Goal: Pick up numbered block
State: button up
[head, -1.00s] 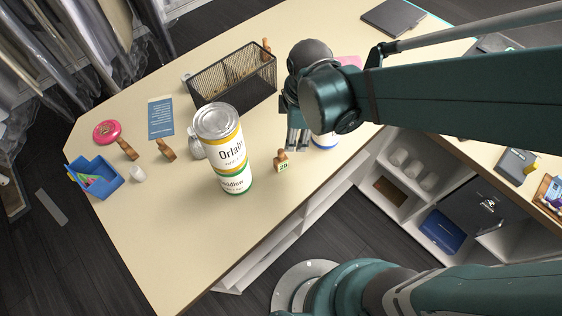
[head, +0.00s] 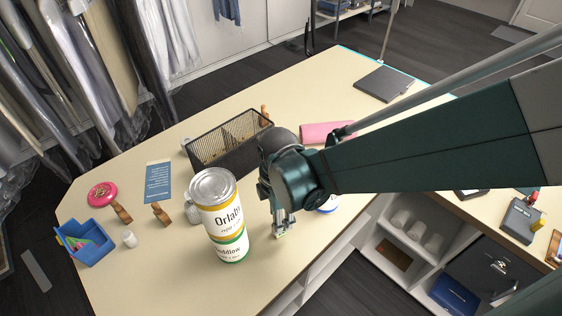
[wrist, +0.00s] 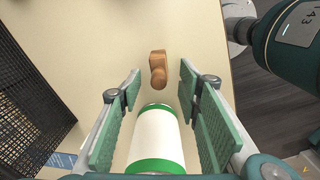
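The numbered block, a small wooden piece with a knob, stands on the table. In the head view only its lower front (head: 281,235) shows, under my fingers. In the wrist view its brown top (wrist: 158,68) lies between the fingertips in the picture. My gripper (head: 285,222) is over the block, pointing down. In the wrist view my gripper (wrist: 160,72) has its two green-padded fingers wide apart, with nothing held. Whether the fingertips reach down beside the block is unclear. The number is not readable now.
Tall stacked cans (head: 222,215) stand close left of my gripper; a white-and-green can (wrist: 156,140) shows in the wrist view. A black mesh basket (head: 228,148) is behind. Two other wooden pieces (head: 160,214) (head: 122,213) stand left, near a blue bin (head: 84,243).

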jog(key=shift+f, duration=1.3)
jog(key=shift+w+d+f+b, duration=0.1)
jog(key=shift+f+b, duration=0.25)
jog(key=shift+f, duration=2.25)
jog(key=c, duration=1)
jog(key=shift+r, duration=0.2)
jog(key=shift+r+p, duration=0.5)
jog(key=shift+r, duration=4.35)
